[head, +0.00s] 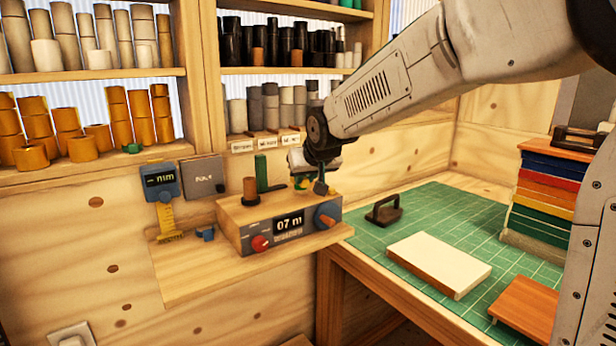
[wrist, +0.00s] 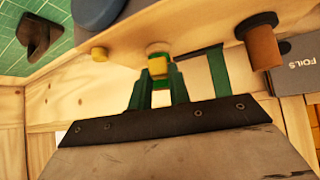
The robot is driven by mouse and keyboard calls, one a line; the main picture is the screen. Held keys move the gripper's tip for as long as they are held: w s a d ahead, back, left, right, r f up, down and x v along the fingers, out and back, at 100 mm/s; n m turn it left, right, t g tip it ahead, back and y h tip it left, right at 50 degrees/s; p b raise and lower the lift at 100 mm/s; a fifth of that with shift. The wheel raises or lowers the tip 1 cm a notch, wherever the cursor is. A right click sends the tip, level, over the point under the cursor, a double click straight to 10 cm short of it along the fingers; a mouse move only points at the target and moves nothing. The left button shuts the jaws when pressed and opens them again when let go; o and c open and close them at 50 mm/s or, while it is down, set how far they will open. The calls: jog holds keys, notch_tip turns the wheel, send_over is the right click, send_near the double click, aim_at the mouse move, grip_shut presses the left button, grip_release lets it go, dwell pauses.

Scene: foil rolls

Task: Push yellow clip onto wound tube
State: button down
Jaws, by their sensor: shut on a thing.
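My gripper (wrist: 158,80) has its green fingers shut on the yellow clip (wrist: 158,67), which shows between the fingertips in the wrist view. A pale round end (wrist: 158,47) lies just beyond the clip, over the wooden winder; I cannot tell whether it is the wound tube or whether the clip touches it. In the head view my gripper (head: 309,184) is above the right part of the winder (head: 285,228), and the clip is mostly hidden. A brown tube (head: 250,190) stands upright on the winder's left; it also shows in the wrist view (wrist: 264,48).
A yellow-and-blue gauge (head: 163,195) is at left. A cream block (head: 439,264) lies on the green cutting mat (head: 375,258) at right.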

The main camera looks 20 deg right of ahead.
jog(key=c, duration=1.2)
grip_release()
jog(key=shift+c, duration=0.2)
jog(key=v, duration=0.7)
jog(key=shift+s+r, duration=0.3)
jog(key=shift+s, duration=0.05)
